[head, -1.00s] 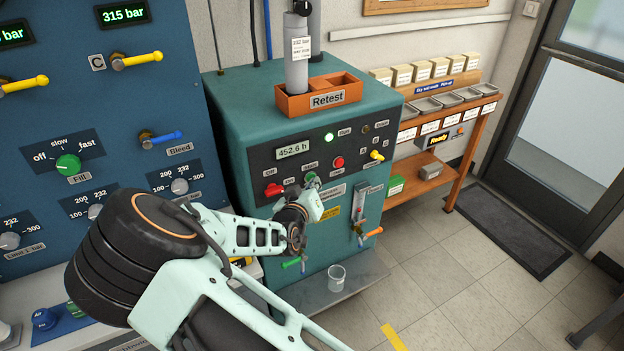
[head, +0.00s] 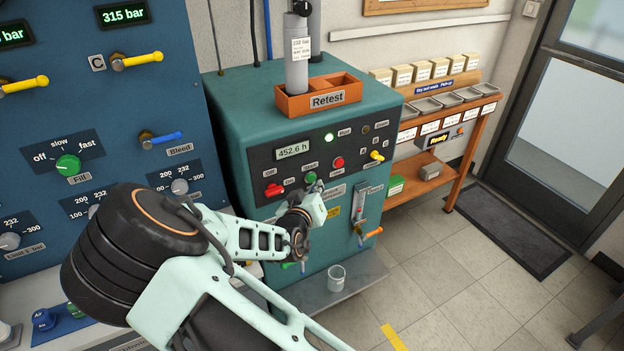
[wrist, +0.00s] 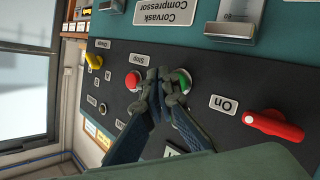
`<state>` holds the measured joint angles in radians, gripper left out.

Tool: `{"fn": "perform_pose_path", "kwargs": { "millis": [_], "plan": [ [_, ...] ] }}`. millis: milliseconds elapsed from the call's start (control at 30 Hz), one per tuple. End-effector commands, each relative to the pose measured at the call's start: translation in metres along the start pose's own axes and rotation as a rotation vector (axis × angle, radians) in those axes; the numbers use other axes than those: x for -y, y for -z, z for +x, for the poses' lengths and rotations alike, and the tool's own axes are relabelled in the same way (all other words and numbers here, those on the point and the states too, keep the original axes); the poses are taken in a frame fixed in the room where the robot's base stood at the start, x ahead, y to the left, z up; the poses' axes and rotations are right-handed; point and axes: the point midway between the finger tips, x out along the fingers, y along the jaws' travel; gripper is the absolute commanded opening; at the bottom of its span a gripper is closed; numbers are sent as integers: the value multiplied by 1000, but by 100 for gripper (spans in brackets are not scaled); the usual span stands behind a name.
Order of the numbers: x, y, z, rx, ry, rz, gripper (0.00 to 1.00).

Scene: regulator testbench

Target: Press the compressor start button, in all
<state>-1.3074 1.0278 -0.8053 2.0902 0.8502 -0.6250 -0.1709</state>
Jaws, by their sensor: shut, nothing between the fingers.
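The compressor (head: 225,150) is a teal cabinet with a dark control panel. The green start button (head: 310,177) sits on the panel between the red On/Off switch (head: 274,190) and the red stop button (head: 338,163). The start button also shows in the wrist view (wrist: 184,78). My gripper (head: 318,187) is shut and empty, its fingertips just below and right of the button in the head view. In the wrist view the fingertips (wrist: 166,80) overlap the button's edge; I cannot tell whether they touch it. A green lamp (head: 329,137) is lit and the display (head: 292,150) reads 452.6 h.
A yellow selector (head: 377,155) and an orange-handled valve (head: 371,233) are to the right. A clear cup (head: 336,278) stands on the lower ledge. The orange Retest tray (head: 320,98) holds a grey cylinder.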

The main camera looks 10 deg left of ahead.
Motion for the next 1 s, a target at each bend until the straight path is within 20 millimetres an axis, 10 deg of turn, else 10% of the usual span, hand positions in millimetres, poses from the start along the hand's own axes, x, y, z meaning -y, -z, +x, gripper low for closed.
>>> {"fn": "perform_pose_path", "kwargs": {
  "millis": [1000],
  "plan": [
    [-25, -26, -35, 1, 1, 0, 0]
  ]
}}
